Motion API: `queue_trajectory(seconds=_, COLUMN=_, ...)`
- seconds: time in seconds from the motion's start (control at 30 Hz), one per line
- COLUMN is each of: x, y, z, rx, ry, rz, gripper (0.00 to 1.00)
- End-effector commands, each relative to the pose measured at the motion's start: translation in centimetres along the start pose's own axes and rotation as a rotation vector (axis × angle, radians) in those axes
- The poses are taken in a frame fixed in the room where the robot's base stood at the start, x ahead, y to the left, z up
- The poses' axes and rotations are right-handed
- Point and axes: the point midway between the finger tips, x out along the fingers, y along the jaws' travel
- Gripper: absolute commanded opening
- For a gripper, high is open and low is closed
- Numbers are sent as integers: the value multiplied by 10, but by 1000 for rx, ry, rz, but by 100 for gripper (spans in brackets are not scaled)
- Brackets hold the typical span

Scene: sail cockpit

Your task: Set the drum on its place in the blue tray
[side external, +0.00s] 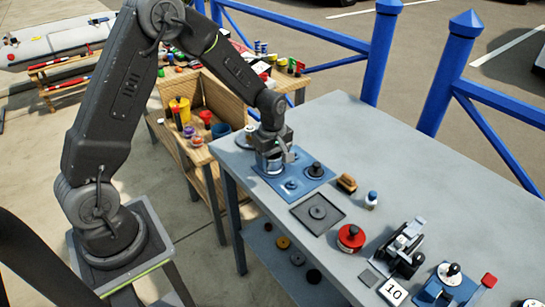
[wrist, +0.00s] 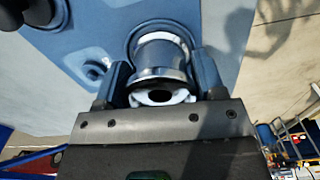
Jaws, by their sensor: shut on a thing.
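The drum (wrist: 160,52) is a shiny metal cylinder, held upright between the two fingers of my gripper (wrist: 163,76). In the side view the drum (side external: 269,167) shows just below my gripper (side external: 273,152), at the left part of the blue tray (side external: 313,186). In the wrist view its far end lies at a round ringed place in the blue tray (wrist: 100,32). I cannot tell whether it rests fully on the tray. A dark knobbed part (side external: 315,170) and a small blue round part (side external: 291,185) are on the tray beside it.
A grey mat with a disc (side external: 317,212) lies in front of the tray. A brush (side external: 346,184), a small bottle (side external: 371,200), a red round part (side external: 351,238) and a black device (side external: 403,247) stand to the right. The back right of the table is clear.

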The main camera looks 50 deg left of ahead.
Motion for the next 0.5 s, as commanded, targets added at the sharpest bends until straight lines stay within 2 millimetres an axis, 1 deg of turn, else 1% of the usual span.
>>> queue_trajectory(seconds=0.1, x=2, y=0, z=0, rx=0, ry=0, rz=1, gripper=33)
queue_trajectory(seconds=0.13, x=2, y=0, z=0, rx=0, ry=0, rz=1, gripper=65)
queue_trajectory(seconds=0.2, x=2, y=0, z=0, rx=0, ry=0, rz=1, gripper=72)
queue_trajectory(seconds=0.23, x=2, y=0, z=0, rx=0, ry=0, rz=1, gripper=74)
queue_trajectory(seconds=0.5, x=0, y=0, z=0, rx=0, ry=0, rz=0, gripper=74)
